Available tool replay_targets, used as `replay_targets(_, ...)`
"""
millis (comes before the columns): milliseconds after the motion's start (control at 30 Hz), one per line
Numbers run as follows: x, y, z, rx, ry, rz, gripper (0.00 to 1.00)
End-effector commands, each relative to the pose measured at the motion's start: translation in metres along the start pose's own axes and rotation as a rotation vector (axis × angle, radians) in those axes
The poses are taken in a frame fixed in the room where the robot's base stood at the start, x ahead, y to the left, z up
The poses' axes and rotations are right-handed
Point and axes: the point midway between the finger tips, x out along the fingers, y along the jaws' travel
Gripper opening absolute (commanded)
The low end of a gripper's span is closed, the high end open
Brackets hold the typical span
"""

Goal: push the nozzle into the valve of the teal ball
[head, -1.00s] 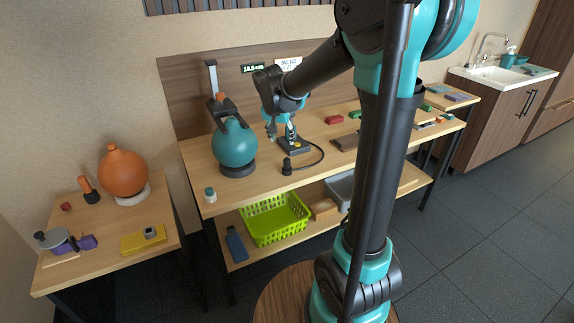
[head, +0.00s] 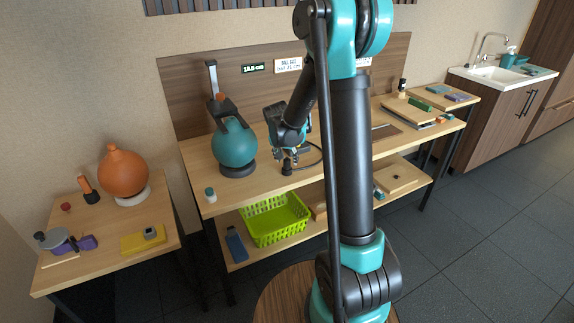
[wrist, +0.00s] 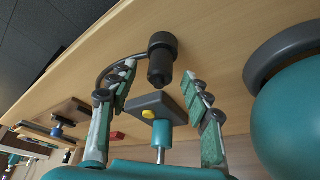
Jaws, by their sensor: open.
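The teal ball (head: 234,146) sits on a dark ring on the wooden bench, under a dark upright gauge. Its valve cannot be made out; part of the ball also shows at the right of the wrist view (wrist: 300,120). The black nozzle (head: 287,168) stands on the bench right of the ball, with a black hose. My gripper (head: 288,156) is just above it. In the wrist view, my open fingers lie to either side of the nozzle (wrist: 162,52), with gaps visible.
The gauge (head: 214,82) rises behind the ball. A small green-capped jar (head: 210,194) stands near the bench's front left. An orange ball (head: 122,174) sits on the left side table. A green basket (head: 275,220) is on the lower shelf.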

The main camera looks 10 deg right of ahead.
Motion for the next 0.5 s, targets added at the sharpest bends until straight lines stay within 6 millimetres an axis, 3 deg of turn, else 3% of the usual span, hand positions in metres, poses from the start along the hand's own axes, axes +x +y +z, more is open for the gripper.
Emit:
replay_targets(200,0.017,0.000,0.000,0.001,0.000,0.000,0.49)
replay_targets(433,0.018,0.000,0.000,0.001,0.000,0.000,0.49)
replay_targets(500,0.018,0.000,0.000,0.001,0.000,0.000,0.42)
